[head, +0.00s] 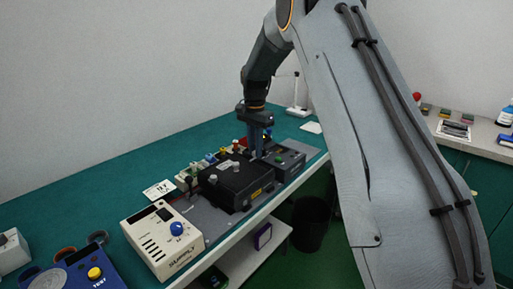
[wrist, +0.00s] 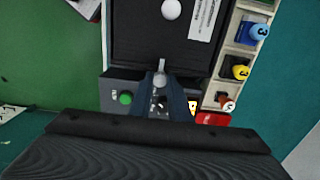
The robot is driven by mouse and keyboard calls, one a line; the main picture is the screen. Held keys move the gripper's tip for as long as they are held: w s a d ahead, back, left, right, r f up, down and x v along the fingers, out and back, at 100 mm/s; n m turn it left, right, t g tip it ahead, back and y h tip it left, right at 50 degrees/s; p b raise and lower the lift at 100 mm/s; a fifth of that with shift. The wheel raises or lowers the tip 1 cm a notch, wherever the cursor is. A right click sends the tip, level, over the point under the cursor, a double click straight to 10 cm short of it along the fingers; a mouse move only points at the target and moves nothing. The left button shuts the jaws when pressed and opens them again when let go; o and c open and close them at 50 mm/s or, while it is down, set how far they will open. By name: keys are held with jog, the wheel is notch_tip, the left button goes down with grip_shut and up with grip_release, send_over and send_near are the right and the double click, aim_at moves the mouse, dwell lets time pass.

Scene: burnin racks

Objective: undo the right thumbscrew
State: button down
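The black box (head: 236,183) lies flat on the bench fixture, with a white label on its top. In the wrist view the black box (wrist: 150,45) fills the top middle, with a round white knob (wrist: 171,9) on it. My gripper (head: 256,152) points down at the box's far right end. In the wrist view the fingers of my gripper (wrist: 161,82) stand on either side of a small pale grey piece (wrist: 160,66) at the box's edge. This may be the right thumbscrew; the fingers partly hide it. I cannot tell whether they touch it.
A dark control unit with a green button (wrist: 125,98) adjoins the box's end. Coloured knobs, including a yellow one (wrist: 241,72), line the fixture's far side. A beige supply unit (head: 162,240) stands nearer. The green bench (head: 100,190) is clear behind the fixture.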

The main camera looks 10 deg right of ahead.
jog(key=shift+d, duration=0.1)
jog(key=shift+w+n, duration=0.1)
jog(key=shift+n, duration=0.2)
jog(key=n, duration=0.3)
jog(key=shift+n+b, duration=0.3)
jog(key=n, duration=0.9)
jog(key=shift+b, duration=0.3)
jog(key=n, duration=0.4)
jog(key=shift+n, duration=0.3)
jog(key=c, duration=1.7)
grip_release()
